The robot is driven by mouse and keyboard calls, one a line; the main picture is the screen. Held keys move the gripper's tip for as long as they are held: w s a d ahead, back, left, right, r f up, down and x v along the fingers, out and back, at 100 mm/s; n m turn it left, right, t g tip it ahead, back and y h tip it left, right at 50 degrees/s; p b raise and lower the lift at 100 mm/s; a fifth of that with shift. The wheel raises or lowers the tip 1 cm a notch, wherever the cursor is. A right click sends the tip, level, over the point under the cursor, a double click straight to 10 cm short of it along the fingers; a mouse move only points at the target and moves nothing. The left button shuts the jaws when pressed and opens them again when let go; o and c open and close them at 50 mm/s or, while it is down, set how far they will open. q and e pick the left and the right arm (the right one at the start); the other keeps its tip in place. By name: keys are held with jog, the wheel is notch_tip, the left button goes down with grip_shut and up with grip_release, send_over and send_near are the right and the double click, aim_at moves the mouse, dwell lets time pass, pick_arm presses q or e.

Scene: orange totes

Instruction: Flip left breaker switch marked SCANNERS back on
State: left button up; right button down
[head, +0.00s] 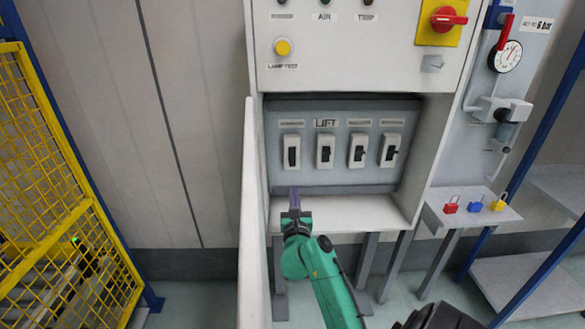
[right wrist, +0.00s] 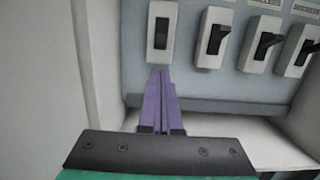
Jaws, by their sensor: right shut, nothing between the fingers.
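The leftmost breaker switch (head: 291,151) is a white housing with a dark toggle, in the recessed grey panel; its label is too small to read. Whether the toggle is up or down is hard to tell. The same switch shows in the right wrist view (right wrist: 161,30), straight ahead of the fingers. My right gripper (head: 294,190) is shut and empty, its purple fingers pointing up just below this switch. In the right wrist view the fingertips (right wrist: 160,72) lie at the housing's lower edge; touching or apart cannot be told. My left gripper is out of view.
To the right stand the LIFT breaker (head: 325,150) and two more breakers (head: 357,150) (head: 390,149). An open white door (head: 250,210) stands close to the left of my right gripper. A pale ledge (head: 340,213) runs below the panel. A red rotary switch (head: 447,19) is above.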

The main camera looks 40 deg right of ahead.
aim_at(292, 160)
jog(key=x, duration=1)
